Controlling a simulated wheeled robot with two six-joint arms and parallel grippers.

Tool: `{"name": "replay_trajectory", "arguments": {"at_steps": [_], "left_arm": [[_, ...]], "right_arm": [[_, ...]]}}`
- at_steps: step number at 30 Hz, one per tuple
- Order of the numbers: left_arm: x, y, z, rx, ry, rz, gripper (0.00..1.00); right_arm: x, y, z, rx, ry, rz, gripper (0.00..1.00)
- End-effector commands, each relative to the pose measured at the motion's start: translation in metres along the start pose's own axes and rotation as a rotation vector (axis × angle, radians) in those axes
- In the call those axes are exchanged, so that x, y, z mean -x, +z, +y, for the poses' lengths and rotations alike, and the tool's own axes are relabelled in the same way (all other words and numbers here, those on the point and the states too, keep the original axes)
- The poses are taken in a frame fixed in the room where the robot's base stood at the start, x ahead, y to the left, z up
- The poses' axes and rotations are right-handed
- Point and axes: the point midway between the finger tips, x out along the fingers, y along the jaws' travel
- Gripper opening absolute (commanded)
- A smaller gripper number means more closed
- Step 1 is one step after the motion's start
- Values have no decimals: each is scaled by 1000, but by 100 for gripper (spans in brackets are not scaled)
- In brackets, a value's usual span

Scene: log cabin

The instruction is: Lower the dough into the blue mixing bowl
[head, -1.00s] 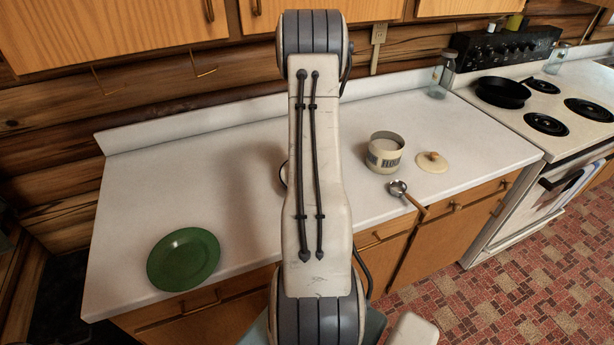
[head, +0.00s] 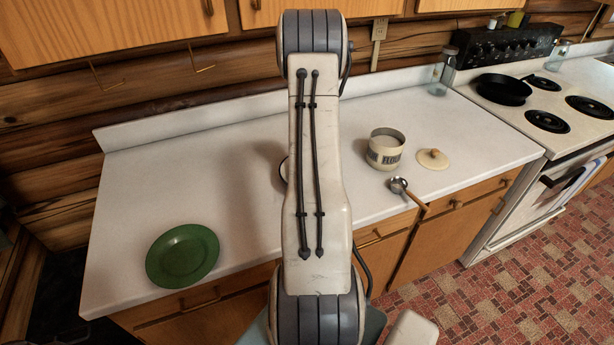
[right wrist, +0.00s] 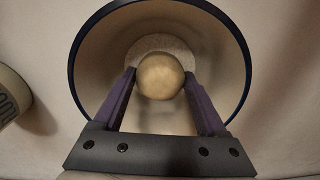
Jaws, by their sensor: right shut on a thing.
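In the right wrist view my right gripper (right wrist: 160,82) is shut on the dough (right wrist: 160,76), a pale round ball pinched between two purple fingers. The ball is seen against the inside of the mixing bowl (right wrist: 235,50), which has a dark blue rim and a cream interior. A pale speckled round patch (right wrist: 155,42) shows on the bowl's floor behind the dough. I cannot tell whether the dough touches it. In the head view my right arm hides the dough, the gripper and nearly all of the bowl; only a sliver of rim (head: 283,170) shows. My left gripper is out of view.
A flour canister (head: 385,149) stands open to the right of the arm, with its lid (head: 432,159) and a scoop (head: 400,188) beside it. A green plate (head: 183,256) lies at the front left. The counter (head: 160,185) between plate and arm is clear. A stove stands at right.

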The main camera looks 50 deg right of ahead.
Motion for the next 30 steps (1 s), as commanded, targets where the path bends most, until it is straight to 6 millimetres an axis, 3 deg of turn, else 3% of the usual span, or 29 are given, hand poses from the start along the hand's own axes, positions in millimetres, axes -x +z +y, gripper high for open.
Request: {"name": "replay_trajectory", "arguments": {"at_steps": [2, 3, 4, 16, 30], "left_arm": [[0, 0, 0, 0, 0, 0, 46], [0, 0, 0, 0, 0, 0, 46], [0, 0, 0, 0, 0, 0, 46], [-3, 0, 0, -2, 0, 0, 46], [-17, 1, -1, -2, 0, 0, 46]], "right_arm": [[0, 0, 0, 0, 0, 0, 11], [0, 0, 0, 0, 0, 0, 86], [0, 0, 0, 0, 0, 0, 97], [9, -1, 0, 0, 0, 1, 100], [92, -1, 0, 0, 1, 3, 100]]}}
